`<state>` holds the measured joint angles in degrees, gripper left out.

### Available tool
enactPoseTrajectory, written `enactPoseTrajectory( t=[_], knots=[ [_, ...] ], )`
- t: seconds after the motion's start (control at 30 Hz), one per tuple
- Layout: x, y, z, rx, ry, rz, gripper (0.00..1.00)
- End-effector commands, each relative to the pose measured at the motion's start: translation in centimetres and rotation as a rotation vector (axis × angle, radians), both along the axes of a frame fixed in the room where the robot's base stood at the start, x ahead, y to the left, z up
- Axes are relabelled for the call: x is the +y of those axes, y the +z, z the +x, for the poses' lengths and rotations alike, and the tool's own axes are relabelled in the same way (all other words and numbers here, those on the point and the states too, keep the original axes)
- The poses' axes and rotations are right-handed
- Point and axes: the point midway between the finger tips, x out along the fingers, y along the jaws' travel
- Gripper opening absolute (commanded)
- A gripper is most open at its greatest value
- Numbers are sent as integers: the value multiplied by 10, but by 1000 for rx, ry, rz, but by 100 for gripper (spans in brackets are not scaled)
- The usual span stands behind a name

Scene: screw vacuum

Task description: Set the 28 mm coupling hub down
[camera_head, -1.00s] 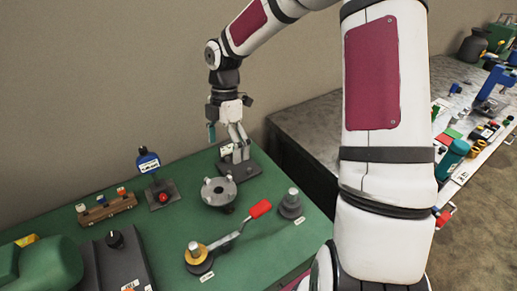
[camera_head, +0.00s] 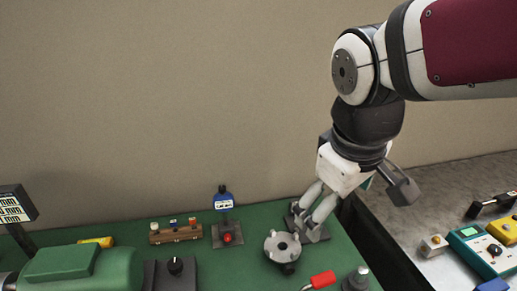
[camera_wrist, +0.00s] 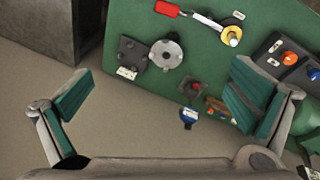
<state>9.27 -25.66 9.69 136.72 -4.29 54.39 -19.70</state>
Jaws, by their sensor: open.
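A round grey hub with raised lugs (camera_head: 283,247) sits on the green table; I take it for the coupling hub, but its size cannot be read. It also shows in the wrist view (camera_wrist: 166,54), beside a dark block with a pale label (camera_wrist: 131,55). My gripper (camera_wrist: 160,80) is open, its two green-padded fingers wide apart with nothing between them. In the head view my gripper (camera_head: 355,195) is over the table's far right corner, close to the dark block (camera_head: 313,228) and apart from the hub. One finger is hard to make out there.
A blue gauge on a stand with a red knob (camera_head: 225,205) and a brown rack (camera_head: 175,232) stand left of the hub. A green machine (camera_head: 70,268) is at the left. A red handle (camera_head: 322,279) lies in front. A grey bench (camera_head: 438,203) is at the right, beyond a gap.

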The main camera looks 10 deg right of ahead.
Motion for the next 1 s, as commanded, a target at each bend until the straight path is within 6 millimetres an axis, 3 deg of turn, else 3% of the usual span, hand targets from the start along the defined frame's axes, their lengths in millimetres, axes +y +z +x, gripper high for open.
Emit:
enactPoseTrajectory(
  t=[0.1,0.33,1.0],
  knots=[
    [4,9,-24,-97,-130,80,100],
    [9,12,-51,-191,-295,217,100],
    [10,11,-55,-205,-330,248,100]
  ],
)
